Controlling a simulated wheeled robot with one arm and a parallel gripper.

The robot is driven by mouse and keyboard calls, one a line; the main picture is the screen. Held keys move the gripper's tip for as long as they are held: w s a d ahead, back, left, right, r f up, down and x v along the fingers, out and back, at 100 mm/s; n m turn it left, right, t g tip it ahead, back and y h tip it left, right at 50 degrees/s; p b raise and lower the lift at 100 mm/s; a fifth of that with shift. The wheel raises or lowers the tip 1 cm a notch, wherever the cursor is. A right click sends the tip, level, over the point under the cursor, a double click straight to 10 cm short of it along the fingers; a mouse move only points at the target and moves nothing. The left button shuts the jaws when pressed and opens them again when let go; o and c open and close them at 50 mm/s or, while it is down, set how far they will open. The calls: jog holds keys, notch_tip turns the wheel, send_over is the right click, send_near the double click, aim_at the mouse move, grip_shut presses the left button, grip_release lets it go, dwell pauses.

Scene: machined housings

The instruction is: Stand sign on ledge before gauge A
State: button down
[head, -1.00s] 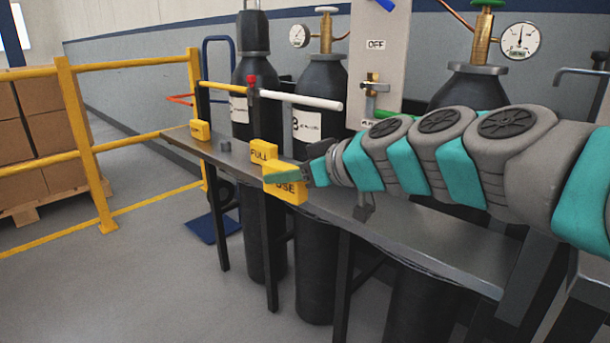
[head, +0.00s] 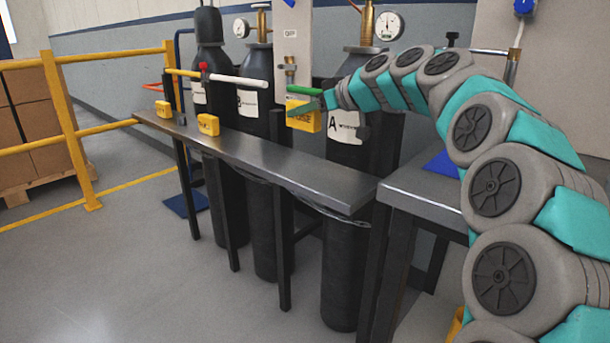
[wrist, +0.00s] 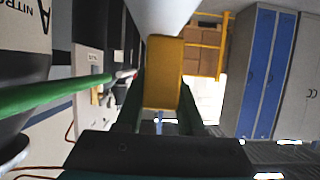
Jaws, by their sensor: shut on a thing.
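My gripper (head: 306,108) is shut on a yellow sign (head: 304,122) whose printed lettering is partly covered. The sign is held above the ledge (head: 262,160), in front of and slightly left of the cylinder labelled A (head: 345,127). In the wrist view the yellow sign (wrist: 163,72) sits between the two green fingers (wrist: 160,110). A round gauge (head: 389,26) is on top at cylinder A's valve. The ledge is a narrow dark metal shelf, bare below the held sign and to its right.
Two other yellow signs stand on the ledge, one (head: 208,124) left of centre and one (head: 163,109) at the far left. A white bar (head: 240,81) and a green bar (head: 304,90) stick out above the ledge. A grey table (head: 425,195) adjoins its right end.

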jog(key=shift+d+f, duration=0.15)
jog(key=shift+f, duration=0.3)
notch_tip(320, 180, down, 9)
jog(key=shift+f, duration=0.15)
jog(key=c, duration=0.5)
grip_release()
jog(key=shift+r, duration=0.2)
jog(key=v, duration=0.7)
jog(key=shift+s+d+b, duration=0.1)
jog(key=shift+d+b, duration=0.05)
jog(key=shift+b, duration=0.25)
